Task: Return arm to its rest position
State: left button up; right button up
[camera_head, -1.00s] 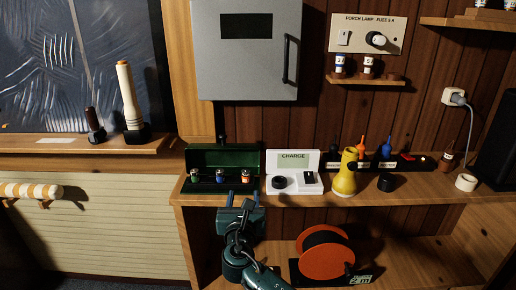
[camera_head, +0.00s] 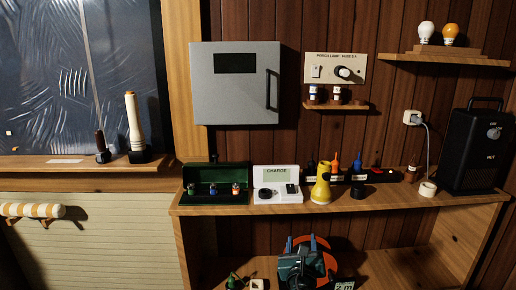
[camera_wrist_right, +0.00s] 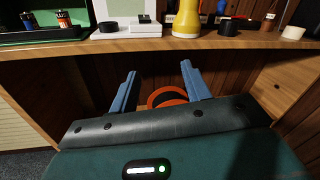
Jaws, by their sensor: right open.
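My right gripper (camera_head: 300,242) is at the bottom centre of the head view, below the front edge of the wooden shelf (camera_head: 400,197) and in front of the orange disc (camera_head: 329,262). In the right wrist view the same gripper (camera_wrist_right: 158,76) shows two blue fingers spread apart with nothing between them. The shelf's front edge (camera_wrist_right: 150,46) lies beyond and above the fingertips there. My left gripper is in neither view.
On the shelf are a green case (camera_head: 217,169) with small batteries, a white charger (camera_head: 277,184), a yellow flared object (camera_head: 321,190) and a black heater (camera_head: 473,150). A grey wall cabinet (camera_head: 235,105) hangs above. The lower compartment's right side (camera_head: 400,268) looks clear.

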jog(key=s+d+r+n+h, duration=0.1)
jog(key=d+h, duration=0.4)
jog(key=d, duration=2.2)
jog(key=s+a+f+m+g+y, duration=0.35)
jog(key=s+a+f+m, duration=0.25)
jog(key=s+f+m, duration=0.4)
jog(key=s+a+f+m+g+y, duration=0.35)
jog(key=s+a+f+m, duration=0.25)
jog(key=s+f, duration=0.45)
jog(key=s+a+r+m+g+y, duration=0.1)
jog(key=s+a+r+m+y, duration=0.15)
jog(key=s+m, duration=0.5)
jog(key=s+a+r+m+y, duration=0.25)
jog(key=s+m, duration=0.35)
jog(key=s, duration=0.3)
pick_arm(q)
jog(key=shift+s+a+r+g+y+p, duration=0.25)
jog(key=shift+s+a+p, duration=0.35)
jog(key=shift+p, duration=1)
pick_arm(e)
jog(key=w+a+r+m, duration=0.1)
jog(key=a+r+m, duration=0.2)
jog(key=a+m, duration=0.2)
jog(key=shift+a+r+m+t+h, duration=0.15)
jog(key=shift+a+m+t+h, duration=0.2)
jog(key=shift+a, duration=0.95)
